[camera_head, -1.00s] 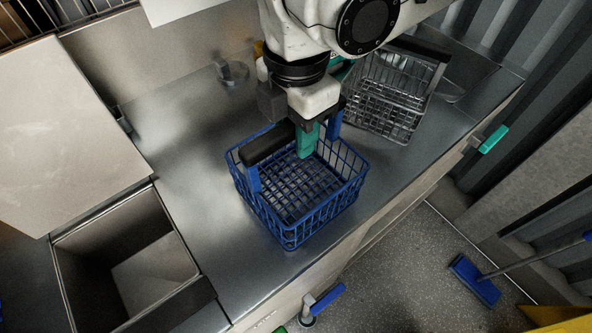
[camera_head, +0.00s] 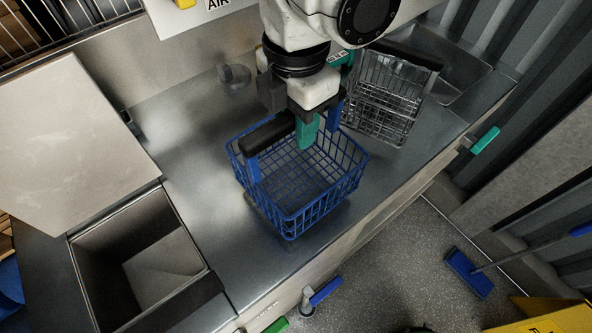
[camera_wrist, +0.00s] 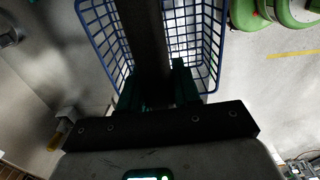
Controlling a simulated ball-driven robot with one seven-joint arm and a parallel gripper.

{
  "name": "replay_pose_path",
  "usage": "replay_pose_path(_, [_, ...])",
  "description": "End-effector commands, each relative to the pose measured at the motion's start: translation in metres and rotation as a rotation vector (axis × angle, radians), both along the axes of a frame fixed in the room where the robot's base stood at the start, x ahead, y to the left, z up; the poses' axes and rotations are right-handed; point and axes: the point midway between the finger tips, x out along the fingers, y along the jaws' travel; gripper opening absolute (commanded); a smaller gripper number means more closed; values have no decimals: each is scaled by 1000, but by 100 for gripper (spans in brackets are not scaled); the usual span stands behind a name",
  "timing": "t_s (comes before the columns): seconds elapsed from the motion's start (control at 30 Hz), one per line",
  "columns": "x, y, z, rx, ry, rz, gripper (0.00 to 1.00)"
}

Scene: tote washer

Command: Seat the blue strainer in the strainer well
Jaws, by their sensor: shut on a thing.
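The blue strainer (camera_head: 352,184) is a wire basket with a dark bar handle (camera_head: 268,133) across its top. It is upright over the steel counter and seems slightly raised from it. My gripper (camera_head: 307,130) is shut on the handle with its teal fingers. In the wrist view, my gripper (camera_wrist: 156,88) straddles the dark handle, with the blue strainer's wire sides (camera_wrist: 208,40) showing on both sides. The strainer well appears to be the square steel opening (camera_head: 112,248) at the left. It looks empty, and the strainer is apart from it, to its right.
A grey wire basket (camera_head: 385,110) stands close behind my gripper to the right, by a sink (camera_head: 462,80). A pale panel (camera_head: 65,140) lies behind the opening. A round fitting (camera_head: 235,77) is at the back. The counter (camera_head: 195,165) between strainer and opening is clear.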

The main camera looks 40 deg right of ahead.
Motion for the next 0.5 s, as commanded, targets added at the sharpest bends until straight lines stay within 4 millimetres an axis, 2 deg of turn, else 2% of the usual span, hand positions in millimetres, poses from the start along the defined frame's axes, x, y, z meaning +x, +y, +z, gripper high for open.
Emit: replay_pose_path(0.5, [0, 0, 24, 0, -1, 0, 0])
